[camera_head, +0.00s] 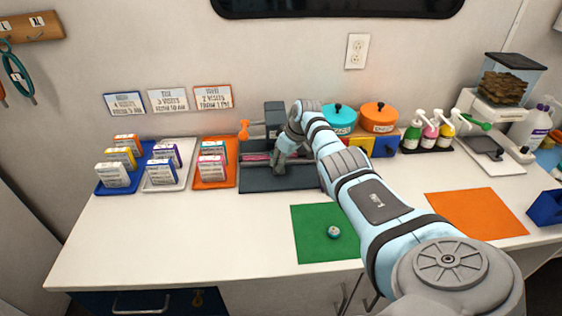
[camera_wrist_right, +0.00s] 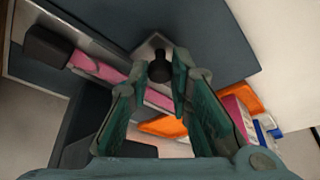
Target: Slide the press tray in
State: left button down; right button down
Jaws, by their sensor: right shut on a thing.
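The dark grey press (camera_head: 273,116) stands at the back of the white counter, with an orange lever at its left side. Its low tray part (camera_head: 300,178) shows at the front, partly hidden by my right arm. A pink strip (camera_head: 256,157) lies in it and also shows in the right wrist view (camera_wrist_right: 98,68). My right gripper (camera_head: 279,163) is down at the press. In the right wrist view its fingers (camera_wrist_right: 160,75) are shut on a small black knob (camera_wrist_right: 159,70) on a pale metal bracket. My left gripper is out of view.
Blue, white and orange trays (camera_head: 213,182) of small boxes stand left of the press. Teal and orange pots (camera_head: 379,117), pump bottles (camera_head: 430,132) and a scale stand right. A green mat (camera_head: 310,246) with a small round item and an orange mat (camera_head: 475,213) lie in front.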

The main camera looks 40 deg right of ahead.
jog(key=c, duration=1.8)
grip_release()
jog(key=shift+w+r, duration=0.2)
jog(key=o, duration=0.3)
jog(key=shift+w, duration=0.1)
jog(key=shift+o, duration=0.2)
jog(key=shift+w+f, duration=0.1)
jog(key=shift+d, duration=0.1)
jog(key=shift+s+d, duration=0.1)
jog(key=shift+s, duration=0.15)
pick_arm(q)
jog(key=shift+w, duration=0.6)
pick_arm(e)
jog(key=v, duration=1.1)
jog(key=shift+a+r, duration=0.2)
jog(key=shift+r, duration=0.25)
